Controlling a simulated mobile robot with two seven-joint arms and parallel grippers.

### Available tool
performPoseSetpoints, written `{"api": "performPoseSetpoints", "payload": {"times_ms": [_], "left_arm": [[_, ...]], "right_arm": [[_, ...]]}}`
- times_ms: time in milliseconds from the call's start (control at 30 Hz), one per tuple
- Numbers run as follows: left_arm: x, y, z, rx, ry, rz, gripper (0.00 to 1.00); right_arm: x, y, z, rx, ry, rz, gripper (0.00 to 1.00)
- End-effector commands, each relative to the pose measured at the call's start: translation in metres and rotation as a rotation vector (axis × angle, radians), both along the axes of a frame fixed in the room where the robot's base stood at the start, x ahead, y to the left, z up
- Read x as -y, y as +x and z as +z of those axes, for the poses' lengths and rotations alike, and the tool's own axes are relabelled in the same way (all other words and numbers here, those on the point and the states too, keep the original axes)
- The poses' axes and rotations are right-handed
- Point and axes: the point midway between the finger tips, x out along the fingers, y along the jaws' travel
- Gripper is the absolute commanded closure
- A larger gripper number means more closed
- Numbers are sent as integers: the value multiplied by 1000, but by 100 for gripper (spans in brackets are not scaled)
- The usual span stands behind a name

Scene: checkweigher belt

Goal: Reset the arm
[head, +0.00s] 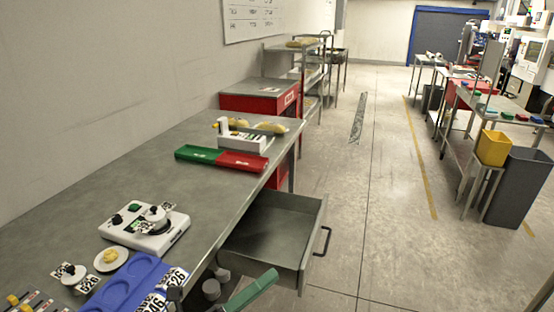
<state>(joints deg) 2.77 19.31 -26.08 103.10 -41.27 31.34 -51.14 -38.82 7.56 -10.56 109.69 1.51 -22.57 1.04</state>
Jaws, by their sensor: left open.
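My left gripper (211,288) shows at the bottom of the head view as dark grey parts, beside the front edge of the workbench (150,165). It is open, and nothing is seen between its fingers. It is partly cut off by the lower frame edge. It is right of a blue tray (117,292) with round recesses and number tags. The right gripper is not in view.
An open grey drawer (265,235) juts from the bench. A white scale (145,232) carries small items; a yellow-topped dish (110,260) stands near it. Green (198,154) and red (242,161) trays lie further back.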

Motion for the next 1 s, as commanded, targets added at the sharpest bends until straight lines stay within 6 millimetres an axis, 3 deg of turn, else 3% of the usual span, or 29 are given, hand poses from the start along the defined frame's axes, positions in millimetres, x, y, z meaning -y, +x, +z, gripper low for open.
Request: {"api": "performPoseSetpoints", "payload": {"times_ms": [100, 200, 267, 400, 500, 600, 700, 1000], "left_arm": [[-43, 10, -56, -512, -313, 155, 0], [-80, -1, -119, -916, -590, 295, 0], [-99, -17, -158, -1130, -750, 380, 0], [-128, -71, -233, -1517, -1076, 566, 0], [-138, -109, -268, -1698, -1251, 674, 0], [-143, -137, -288, -1807, -1368, 750, 0], [-145, -151, -298, -1858, -1426, 789, 0], [-145, -154, -300, -1869, -1438, 797, 0]], "right_arm": [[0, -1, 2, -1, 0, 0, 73], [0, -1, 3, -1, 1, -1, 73], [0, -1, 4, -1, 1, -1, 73], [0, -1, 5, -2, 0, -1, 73], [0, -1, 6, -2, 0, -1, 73], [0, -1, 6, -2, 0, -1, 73], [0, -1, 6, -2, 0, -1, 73], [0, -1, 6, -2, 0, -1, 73]]}}
